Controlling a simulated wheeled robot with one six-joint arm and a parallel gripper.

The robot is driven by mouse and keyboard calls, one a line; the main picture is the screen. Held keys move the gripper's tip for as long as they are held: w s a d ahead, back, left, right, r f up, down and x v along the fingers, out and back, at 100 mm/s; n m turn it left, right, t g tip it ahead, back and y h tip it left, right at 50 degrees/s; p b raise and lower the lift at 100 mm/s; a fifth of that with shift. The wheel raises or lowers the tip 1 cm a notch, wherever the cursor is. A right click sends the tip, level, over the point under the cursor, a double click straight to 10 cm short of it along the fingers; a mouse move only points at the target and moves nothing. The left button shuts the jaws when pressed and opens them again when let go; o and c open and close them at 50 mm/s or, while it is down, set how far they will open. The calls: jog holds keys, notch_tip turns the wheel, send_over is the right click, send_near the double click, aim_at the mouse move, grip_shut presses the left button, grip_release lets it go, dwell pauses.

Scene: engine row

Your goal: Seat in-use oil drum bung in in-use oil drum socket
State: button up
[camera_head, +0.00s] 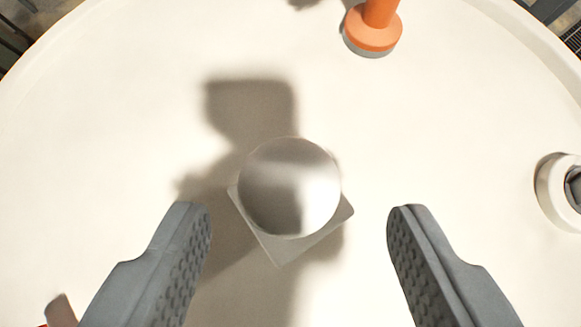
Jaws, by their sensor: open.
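A silver piece with a round, shiny top and a square grey base (289,187), which looks like the bung, stands on the pale round drum top (130,110). My gripper (298,212) is open, its two grey ridged fingers at the lower left and lower right. The silver piece lies between and slightly ahead of the fingertips, with clear gaps on both sides. A white ring with a dark centre (552,190), possibly the socket, is cut off at the right edge. The underside of the silver piece is hidden.
An orange post with a wide round foot (371,33) stands at the top. A small brown and red item (60,310) shows at the lower left, partly cut off. The drum top has a raised rim.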

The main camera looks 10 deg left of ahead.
aim_at(289, 186)
jog(key=x, duration=0.5)
jog(key=shift+a, duration=0.15)
jog(key=c, duration=1.1)
